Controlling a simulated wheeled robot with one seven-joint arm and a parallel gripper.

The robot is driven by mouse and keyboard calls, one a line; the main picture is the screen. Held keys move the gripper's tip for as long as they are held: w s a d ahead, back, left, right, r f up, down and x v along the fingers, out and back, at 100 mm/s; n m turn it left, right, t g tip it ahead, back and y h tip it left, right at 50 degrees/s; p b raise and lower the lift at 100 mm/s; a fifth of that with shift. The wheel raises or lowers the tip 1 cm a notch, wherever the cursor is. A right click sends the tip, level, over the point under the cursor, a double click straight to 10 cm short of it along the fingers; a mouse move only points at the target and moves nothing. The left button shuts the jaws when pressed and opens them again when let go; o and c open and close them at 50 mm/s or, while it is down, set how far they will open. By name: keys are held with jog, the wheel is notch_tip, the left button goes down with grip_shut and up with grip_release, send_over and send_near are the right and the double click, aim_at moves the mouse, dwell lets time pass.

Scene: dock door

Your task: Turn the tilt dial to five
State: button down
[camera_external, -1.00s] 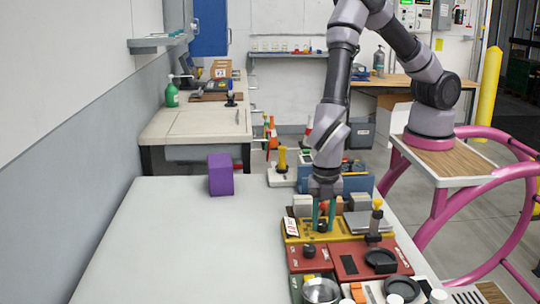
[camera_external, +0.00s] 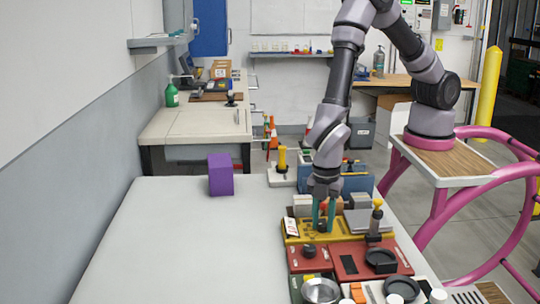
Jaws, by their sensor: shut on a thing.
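My gripper (camera_external: 323,218) points straight down over the yellow panel (camera_external: 293,236) on the right side of the table. Its two teal fingers are shut on a small dark dial (camera_external: 322,227) on that panel. A bit of red shows between the fingers. A white label card with red marks (camera_external: 291,226) stands at the panel's left end. The dial's markings and pointer are too small to read.
Red panels with black knobs (camera_external: 309,251) lie in front of the yellow one. A yellow-topped lever (camera_external: 376,215) rises close on the right. A purple block (camera_external: 221,175) stands at the back left. The table's left part (camera_external: 190,240) is clear.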

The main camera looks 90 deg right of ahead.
aim_at(322, 223)
jog(key=c, duration=0.6)
grip_release()
jog(key=shift+o, duration=0.2)
notch_tip(322, 223, up, 11)
